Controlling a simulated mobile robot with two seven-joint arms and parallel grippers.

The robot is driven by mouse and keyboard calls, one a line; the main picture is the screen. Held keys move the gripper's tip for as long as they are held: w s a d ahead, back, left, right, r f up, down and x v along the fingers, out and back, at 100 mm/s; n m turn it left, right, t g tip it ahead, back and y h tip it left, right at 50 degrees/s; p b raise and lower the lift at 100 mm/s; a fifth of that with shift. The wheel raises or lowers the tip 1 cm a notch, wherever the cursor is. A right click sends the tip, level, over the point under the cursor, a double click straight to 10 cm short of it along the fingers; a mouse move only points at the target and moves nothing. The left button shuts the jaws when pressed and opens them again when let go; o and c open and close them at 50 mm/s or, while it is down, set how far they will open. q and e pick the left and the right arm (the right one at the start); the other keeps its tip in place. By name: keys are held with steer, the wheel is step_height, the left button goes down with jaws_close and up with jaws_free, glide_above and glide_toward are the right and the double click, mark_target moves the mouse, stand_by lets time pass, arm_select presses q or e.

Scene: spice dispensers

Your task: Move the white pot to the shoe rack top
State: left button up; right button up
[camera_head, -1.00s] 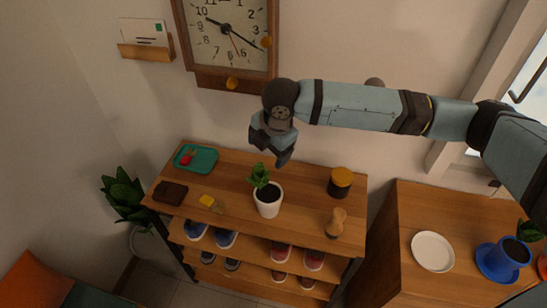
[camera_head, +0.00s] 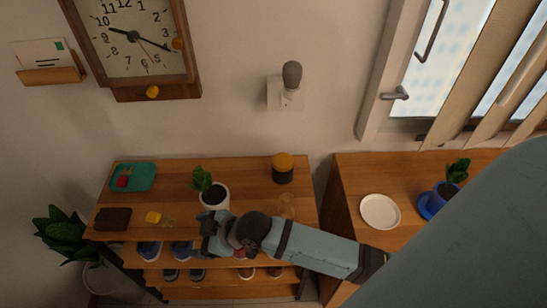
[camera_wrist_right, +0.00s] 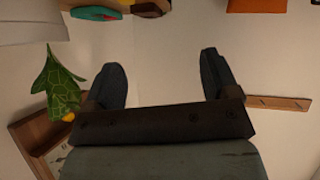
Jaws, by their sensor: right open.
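The white pot (camera_head: 214,197) with a green plant stands upright on the shoe rack top (camera_head: 250,188), near the middle of its front part. My right gripper (camera_head: 210,236) is just in front of the pot in the head view, pointing left, and hides part of the rack's front edge. In the right wrist view the gripper (camera_wrist_right: 160,68) is open with nothing between its fingers. The pot (camera_wrist_right: 30,26) shows there at the upper left, its leaves (camera_wrist_right: 62,88) left of the fingers. Contact with the pot cannot be told. My left gripper is not in view.
On the rack top are a teal tray (camera_head: 133,178), a brown wallet (camera_head: 112,219), a yellow item (camera_head: 153,217) and a dark jar with a yellow lid (camera_head: 283,170). Shoes fill the lower shelves. The cabinet at right holds a white plate (camera_head: 380,212) and a blue pot (camera_head: 440,196).

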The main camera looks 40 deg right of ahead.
steer(key=s+d+f+m+t+h, duration=0.2)
steer(key=s+d+f+m+h, duration=0.2)
steer(key=s+d+f+m, duration=0.3)
steer(key=s+d+f, duration=0.2)
steer(key=s+d, duration=0.2)
steer(key=s, duration=0.2)
steer(key=shift+s+d+f+t+h, duration=0.15)
steer(key=shift+d+f+t+h, duration=0.15)
steer(key=shift+d, duration=0.1)
steer(key=shift+r, duration=0.1)
